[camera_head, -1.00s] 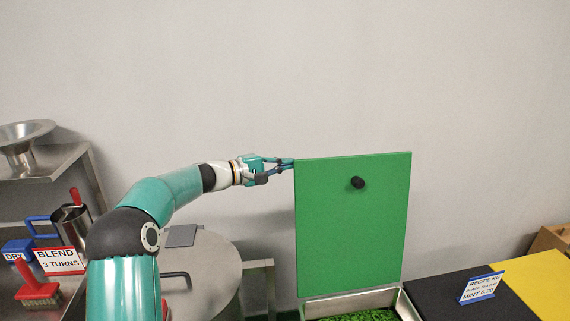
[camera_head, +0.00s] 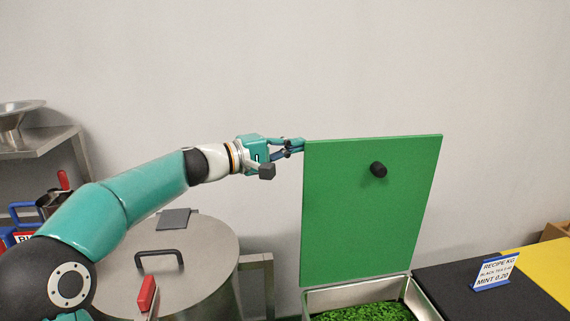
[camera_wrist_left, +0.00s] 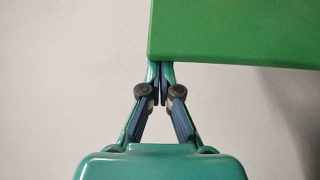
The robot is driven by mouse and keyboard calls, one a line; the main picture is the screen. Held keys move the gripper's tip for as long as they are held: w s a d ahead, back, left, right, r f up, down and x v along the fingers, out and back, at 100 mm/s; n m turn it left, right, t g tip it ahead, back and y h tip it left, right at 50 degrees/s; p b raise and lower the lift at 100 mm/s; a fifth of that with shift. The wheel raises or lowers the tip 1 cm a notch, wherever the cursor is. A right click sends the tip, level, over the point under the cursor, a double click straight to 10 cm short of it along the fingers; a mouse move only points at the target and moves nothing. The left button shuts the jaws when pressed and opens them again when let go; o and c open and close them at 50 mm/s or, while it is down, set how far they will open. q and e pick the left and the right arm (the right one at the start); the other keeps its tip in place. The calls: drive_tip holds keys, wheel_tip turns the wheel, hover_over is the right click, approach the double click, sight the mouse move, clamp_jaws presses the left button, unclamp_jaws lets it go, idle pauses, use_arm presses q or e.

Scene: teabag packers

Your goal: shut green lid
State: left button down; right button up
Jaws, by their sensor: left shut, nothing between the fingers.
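The green lid (camera_head: 360,225) stands open and upright behind a metal bin (camera_head: 355,295) of green leaves. A black knob (camera_head: 378,169) sits on its front face. My left gripper (camera_head: 302,146) is shut and empty, its fingertips at the lid's upper left corner. In the left wrist view the shut fingertips (camera_wrist_left: 160,66) meet the edge of the green lid (camera_wrist_left: 240,30) near its corner. I cannot tell whether they touch it or lie just behind it. My right gripper is not in view.
A large round metal drum lid (camera_head: 165,262) with a black handle is below my left arm. A black lid (camera_head: 450,290) with a recipe sign (camera_head: 494,271) and a yellow lid (camera_head: 541,275) lie flat to the right. The wall behind is bare.

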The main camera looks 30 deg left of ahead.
use_arm(q)
drive_tip(key=s+d+b, duration=0.3)
drive_tip(key=s+d, duration=0.1)
drive_tip(key=shift+s+f, duration=0.1)
drive_tip(key=shift+f, duration=0.05)
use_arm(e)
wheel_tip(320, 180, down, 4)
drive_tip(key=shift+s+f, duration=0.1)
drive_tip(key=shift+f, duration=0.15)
use_arm(q)
wheel_tip(320, 180, up, 4)
drive_tip(key=w+a+p, duration=0.2)
drive_tip(key=p, duration=0.2)
drive_tip(key=s+a+f+b, duration=0.3)
drive_tip(key=s+a+b, duration=0.1)
drive_tip(key=s, duration=0.4)
drive_tip(key=shift+s+a+f, duration=0.15)
drive_tip(key=shift+a+f, duration=0.15)
drive_tip(key=shift+a, duration=0.3)
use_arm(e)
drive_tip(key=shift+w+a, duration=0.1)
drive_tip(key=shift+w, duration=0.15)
